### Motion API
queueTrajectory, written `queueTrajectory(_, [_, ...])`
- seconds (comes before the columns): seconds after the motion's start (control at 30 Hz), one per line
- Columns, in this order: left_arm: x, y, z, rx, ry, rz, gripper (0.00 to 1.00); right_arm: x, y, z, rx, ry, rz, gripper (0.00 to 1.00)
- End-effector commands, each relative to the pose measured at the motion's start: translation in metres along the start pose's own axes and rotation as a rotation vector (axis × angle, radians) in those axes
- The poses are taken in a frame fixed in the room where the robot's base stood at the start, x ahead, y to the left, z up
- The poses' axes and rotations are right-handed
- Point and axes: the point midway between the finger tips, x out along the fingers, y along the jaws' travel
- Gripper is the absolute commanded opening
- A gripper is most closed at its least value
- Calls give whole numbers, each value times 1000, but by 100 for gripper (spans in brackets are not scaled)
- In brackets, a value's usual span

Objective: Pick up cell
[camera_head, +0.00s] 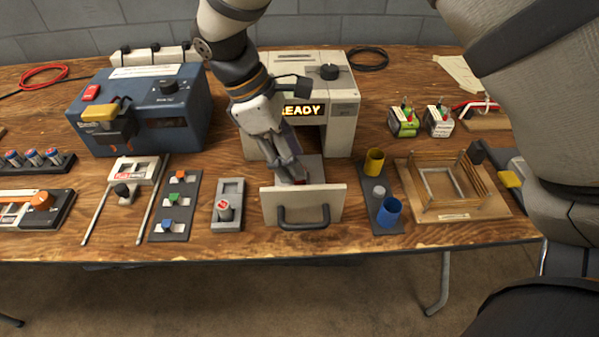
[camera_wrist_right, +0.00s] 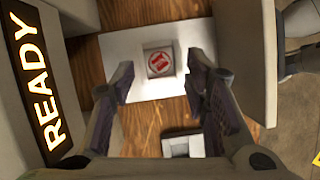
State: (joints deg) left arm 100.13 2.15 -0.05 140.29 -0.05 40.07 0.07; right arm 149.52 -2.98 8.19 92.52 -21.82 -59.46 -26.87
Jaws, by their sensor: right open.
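A small pale cell (camera_wrist_right: 160,62) with a round red mark on top sits on the white tray of the pulled-out drawer (camera_head: 303,206). In the head view it is mostly hidden by my right gripper; only a bit of red shows. My right gripper (camera_head: 291,174) points down into the drawer, just in front of the charger (camera_head: 342,108) with the lit READY display. In the right wrist view, my right gripper (camera_wrist_right: 156,88) is open, with its fingers apart and the cell seen between and beyond the tips. I cannot see my left gripper.
The drawer's upright front panel with a dark handle stands close to the gripper. A grey holder (camera_head: 229,205) with a red-topped piece lies left of the drawer; a dark rack (camera_head: 382,203) with yellow and blue cups lies right. A blue device (camera_head: 142,105) stands at left.

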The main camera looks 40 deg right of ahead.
Motion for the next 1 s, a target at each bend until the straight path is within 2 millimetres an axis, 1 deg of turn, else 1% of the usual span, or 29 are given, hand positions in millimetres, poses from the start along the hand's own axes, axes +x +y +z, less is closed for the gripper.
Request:
queueTrajectory(0.03, [-1, 0, -1, 0, 4, 0, 18, 9, -2, 1, 0, -2, -2, 42])
queueTrajectory(0.1, [-1, 0, 0, 0, 2, 0, 18, 21, -1, 1, 1, -1, -1, 42])
queueTrajectory(0.17, [0, 0, 0, 0, 1, 0, 18, 27, -1, 0, 0, 1, 0, 42])
queueTrajectory(0.37, [0, 0, 0, 0, 2, 0, 18, 30, -1, 0, 2, 2, 1, 42])
queueTrajectory(0.4, [0, 0, 0, 0, 2, 0, 18, 30, -1, 0, 2, 2, 1, 40])
queueTrajectory(0.57, [0, 0, 0, 0, 1, 0, 18, 29, -1, 0, 2, 2, 1, 3])
queueTrajectory(0.6, [0, 0, 0, 0, 1, 0, 18, 29, -1, 0, 2, 2, 1, 0])
queueTrajectory(0.87, [0, 0, 0, 0, 1, 0, 18, 29, -1, 0, 2, 2, 1, 0])
queueTrajectory(1.0, [-2, 0, -1, 0, 6, 0, 18, 22, 0, 3, 3, 5, 3, 0])
